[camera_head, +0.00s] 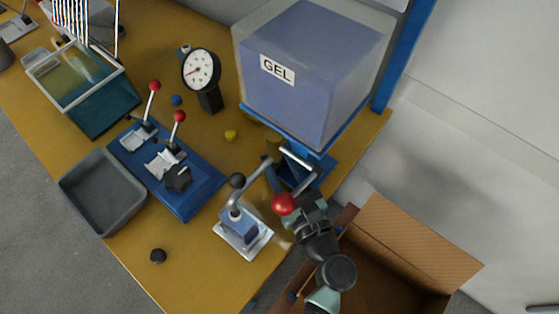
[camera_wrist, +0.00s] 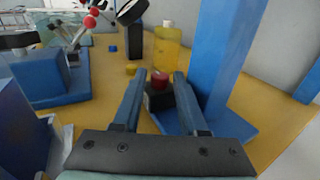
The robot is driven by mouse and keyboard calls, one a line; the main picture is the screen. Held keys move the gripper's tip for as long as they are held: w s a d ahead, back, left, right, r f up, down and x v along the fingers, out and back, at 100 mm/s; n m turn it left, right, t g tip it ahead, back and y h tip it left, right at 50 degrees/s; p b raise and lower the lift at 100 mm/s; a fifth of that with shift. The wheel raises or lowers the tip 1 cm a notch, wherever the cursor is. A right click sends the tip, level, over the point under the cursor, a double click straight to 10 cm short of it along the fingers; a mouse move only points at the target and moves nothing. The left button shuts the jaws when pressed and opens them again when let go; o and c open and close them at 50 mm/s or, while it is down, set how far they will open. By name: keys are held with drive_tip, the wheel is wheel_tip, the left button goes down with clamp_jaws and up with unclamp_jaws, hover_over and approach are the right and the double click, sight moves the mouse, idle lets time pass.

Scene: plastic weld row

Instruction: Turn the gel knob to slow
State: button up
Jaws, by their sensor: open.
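The gel tank (camera_head: 310,70), a translucent bluish box labelled GEL, stands on a blue stand (camera_wrist: 225,50) at the table's back edge. In the wrist view a red round knob (camera_wrist: 160,79) sits on a black block at the stand's blue base, below the tank. It looks like the gel knob, but I see no slow mark. My gripper (camera_wrist: 155,92) is open, its fingers to either side of that knob in the picture; I cannot tell whether they touch it. In the head view my gripper (camera_head: 293,178) is below the tank, and the knob is not clearly visible.
A blue lever base (camera_head: 195,203) with a black star knob (camera_head: 178,179) lies further left. An open cardboard box (camera_head: 415,245) is at the right. A yellow bottle (camera_wrist: 167,48) stands behind the red knob.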

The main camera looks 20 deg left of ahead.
clamp_jaws()
drive_tip(key=shift+d, duration=0.1)
drive_tip(key=shift+w+n+g+y, duration=0.15)
drive_tip(key=shift+n+g+y, duration=0.65)
drive_tip(key=shift+d+n+g+y, duration=0.15)
drive_tip(key=shift+n+g+y, duration=0.65)
drive_tip(key=shift+g, duration=0.2)
unclamp_jaws()
